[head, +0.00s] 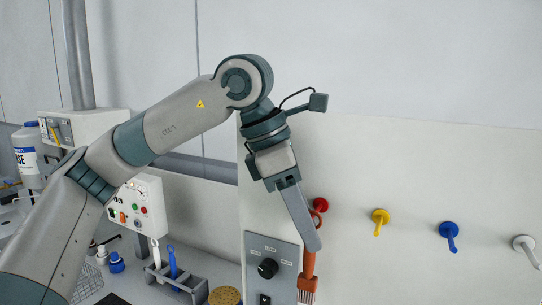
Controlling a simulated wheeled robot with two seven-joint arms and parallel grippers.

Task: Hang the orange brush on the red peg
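The orange brush (308,265) is upright, bristles down, in front of the pale panel. Its handle runs up behind my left gripper's finger, and a loop at its top shows beside the red peg (321,204). I cannot tell whether the loop is around the peg or only in front of it. My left gripper (313,243) points down across the brush's handle. Only its near finger shows; the other finger and the part of the handle between are hidden, so its grip cannot be made out. My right gripper is out of view.
A yellow peg (379,219), a blue peg (449,232) and a white peg (523,246) stick out to the right, all bare. A grey control panel (271,264) with a black knob is left of the brush. A grey rack (184,284) holds a blue brush (172,262) and a white one.

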